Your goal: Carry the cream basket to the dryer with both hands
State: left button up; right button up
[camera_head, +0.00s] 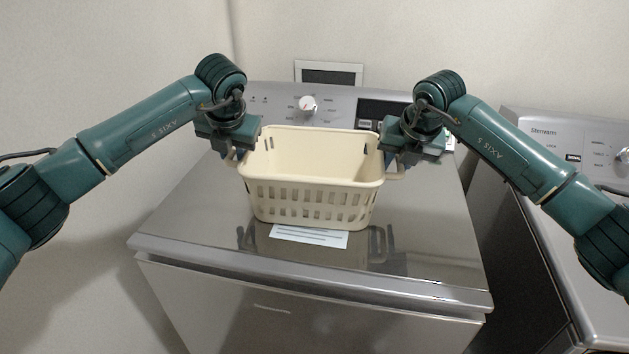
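The cream basket (315,205) is a slotted plastic tub. It looks upright and empty, over the shiny grey lid of the front machine. I cannot tell whether its base touches the lid. My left gripper (234,152) is at its left handle and my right gripper (397,163) is at its right handle. The fingers are mostly hidden behind the gripper bodies, so I cannot tell whether they are closed on the handles. The dryer (590,200) appears to be the grey machine at the right, marked "Stenwarm", partly cut off by the frame.
The front machine (190,225) has a raised control panel (275,100) with a white knob behind the basket. A pale label (308,236) lies on its lid. A dark gap separates the two machines. The visible dryer top looks clear, with my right arm over it.

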pick_arm(q)
jog(key=shift+w+a+f, duration=0.1)
jog(key=shift+f, duration=0.25)
pick_arm(e)
jog(key=shift+w+f, duration=0.1)
jog(key=shift+f, duration=0.25)
pick_arm(q)
grip_shut()
pick_arm(e)
grip_shut()
jog(key=shift+r, duration=0.1)
